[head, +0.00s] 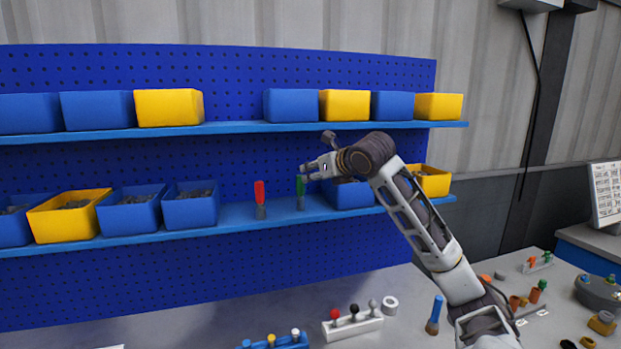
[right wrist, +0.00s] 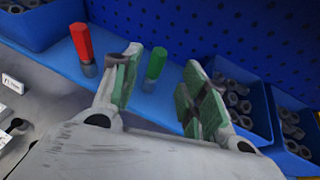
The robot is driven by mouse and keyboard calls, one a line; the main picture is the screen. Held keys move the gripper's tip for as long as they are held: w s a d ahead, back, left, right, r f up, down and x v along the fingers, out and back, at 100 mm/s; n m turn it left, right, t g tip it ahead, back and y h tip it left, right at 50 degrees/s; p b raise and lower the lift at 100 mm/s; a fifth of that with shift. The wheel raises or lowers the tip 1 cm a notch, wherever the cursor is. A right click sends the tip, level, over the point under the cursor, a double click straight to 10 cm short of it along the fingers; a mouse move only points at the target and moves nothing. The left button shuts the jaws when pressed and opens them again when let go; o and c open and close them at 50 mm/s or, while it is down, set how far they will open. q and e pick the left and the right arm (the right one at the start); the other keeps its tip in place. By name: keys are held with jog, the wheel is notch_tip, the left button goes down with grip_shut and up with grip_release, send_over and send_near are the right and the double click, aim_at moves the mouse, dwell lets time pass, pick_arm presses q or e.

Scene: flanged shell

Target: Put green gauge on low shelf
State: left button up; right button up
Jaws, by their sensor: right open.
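The green gauge (head: 300,188) stands upright on the low shelf (head: 235,213), its grey lower end down on the board. In the right wrist view the green gauge (right wrist: 156,65) shows beyond the fingertips, in the gap between them and nearer the left finger. My right gripper (head: 306,171) is open and empty, close above and beside the gauge's top; the right wrist view shows its green-padded fingers (right wrist: 165,88) spread apart. I see no finger closed on the gauge. My left gripper is out of view.
A red gauge (head: 260,198) stands on the same shelf, left of the green one. Blue and yellow bins flank them, with a blue bin (head: 190,207) at left and another (head: 350,194) behind my arm. The upper shelf (head: 235,128) runs overhead. The table below holds several small parts.

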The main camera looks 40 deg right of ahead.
jog(key=shift+v, duration=1)
jog(key=shift+a, duration=0.1)
